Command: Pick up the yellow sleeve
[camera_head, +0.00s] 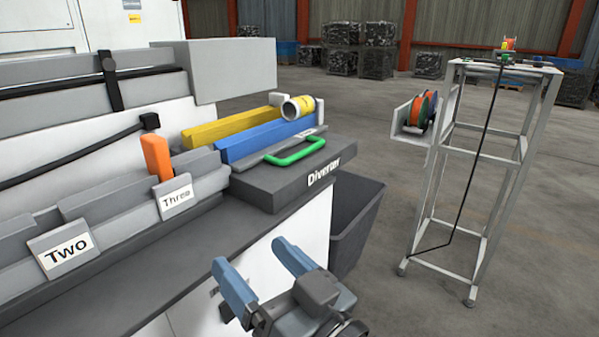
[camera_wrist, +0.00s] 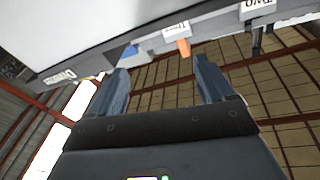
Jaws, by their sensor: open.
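The yellow sleeve (camera_head: 298,107) is a short hollow cylinder, yellow with a pale open end. It lies on its side at the right end of the yellow bar (camera_head: 230,126), above the Diverter block (camera_head: 270,182). My gripper (camera_head: 250,257) is open and empty in front of the bench, lower and nearer than the sleeve and well apart from it. In the wrist view my two fingers (camera_wrist: 161,66) stand apart with nothing between them. I cannot make out the sleeve in the wrist view.
A blue bar (camera_head: 262,137) and green handle (camera_head: 295,150) lie in front of the sleeve. An orange flap (camera_head: 157,157) stands to the left. A dark bin (camera_head: 354,215) is right of the bench; a frame stand (camera_head: 483,160) stands farther right. Open floor lies between them.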

